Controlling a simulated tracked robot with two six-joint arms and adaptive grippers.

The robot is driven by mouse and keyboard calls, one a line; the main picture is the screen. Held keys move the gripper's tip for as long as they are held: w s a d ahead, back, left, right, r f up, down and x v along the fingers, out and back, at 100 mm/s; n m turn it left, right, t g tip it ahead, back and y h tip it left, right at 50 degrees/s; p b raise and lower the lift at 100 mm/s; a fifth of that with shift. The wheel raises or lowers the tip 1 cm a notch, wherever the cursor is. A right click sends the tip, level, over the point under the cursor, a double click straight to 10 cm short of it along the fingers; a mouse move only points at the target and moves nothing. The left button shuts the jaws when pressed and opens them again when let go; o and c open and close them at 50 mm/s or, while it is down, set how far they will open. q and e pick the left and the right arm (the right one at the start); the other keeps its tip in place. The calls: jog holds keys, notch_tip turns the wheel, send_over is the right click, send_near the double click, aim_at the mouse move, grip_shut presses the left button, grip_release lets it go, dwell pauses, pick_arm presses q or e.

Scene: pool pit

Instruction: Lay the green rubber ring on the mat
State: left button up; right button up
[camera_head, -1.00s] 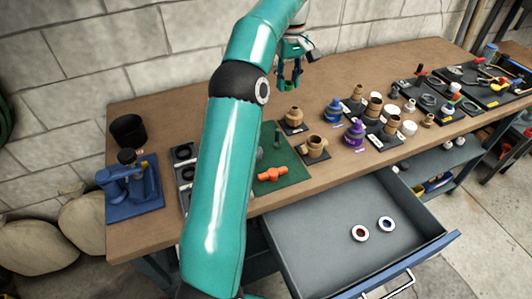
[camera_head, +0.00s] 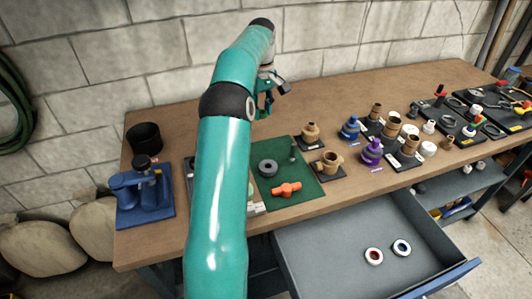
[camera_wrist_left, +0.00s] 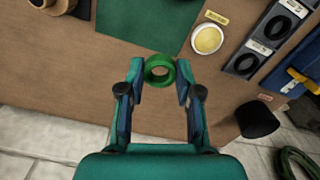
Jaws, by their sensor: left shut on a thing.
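The green rubber ring (camera_wrist_left: 159,70) is between the two fingers of my left gripper (camera_wrist_left: 160,75), which is shut on it. In the wrist view the ring appears over bare wood just beyond the mat's back edge. The green mat (camera_head: 309,182) lies on the bench; it also shows at the top of the wrist view (camera_wrist_left: 150,25). In the head view my left gripper (camera_head: 266,104) is above the bench behind the mat, and I cannot make out the ring clearly there. My right gripper is not in view.
On the mat are a dark grey ring (camera_head: 268,167), an orange handle (camera_head: 286,189) and a thin upright peg (camera_head: 292,152). Brown fittings (camera_head: 328,162) stand right of it. A black pot (camera_head: 144,138) and a blue vise (camera_head: 143,190) stand left. An open drawer (camera_head: 340,250) juts out in front.

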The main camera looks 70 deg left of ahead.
aim_at(262, 152)
pick_arm(q)
notch_tip(262, 152, down, 15)
jog(key=shift+r, duration=0.2)
dwell(0.3)
jog(key=shift+f, duration=0.15)
jog(key=o, duration=0.8)
jog(key=shift+c, duration=0.2)
notch_tip(262, 152, up, 12)
jog(key=shift+r, duration=0.2)
